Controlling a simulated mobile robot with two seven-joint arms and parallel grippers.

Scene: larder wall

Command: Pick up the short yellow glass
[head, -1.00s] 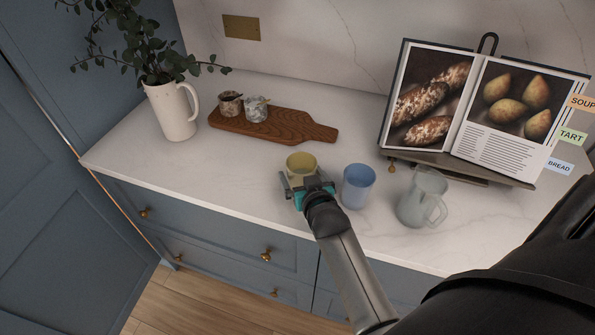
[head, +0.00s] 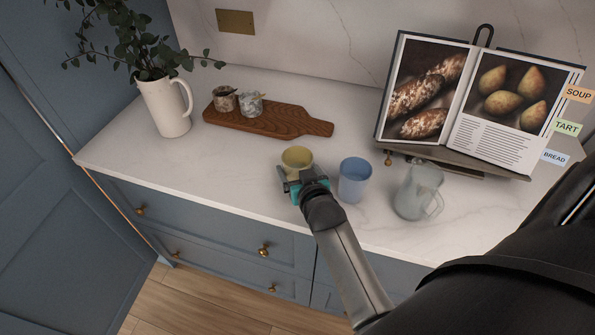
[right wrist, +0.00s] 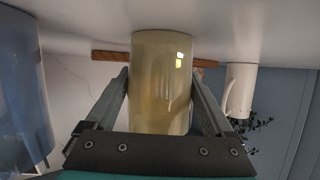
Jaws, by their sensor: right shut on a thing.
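The short yellow glass (head: 297,157) stands near the counter's front edge in the head view, its lower part hidden by my right gripper. My right gripper (head: 298,176) reaches it from the front and is shut on it. In the right wrist view the picture is upside down, and the yellow glass (right wrist: 160,80) is between the two fingers (right wrist: 160,95). I cannot tell any gap between the glass and the counter. My left gripper is not in view.
A blue glass (head: 355,181) stands close to the right of my gripper, with a clear grey jug (head: 417,192) beyond it. A wooden board (head: 285,122) with two small pots lies behind. A white vase (head: 160,108) is left; an open cookbook (head: 500,105) stands back right.

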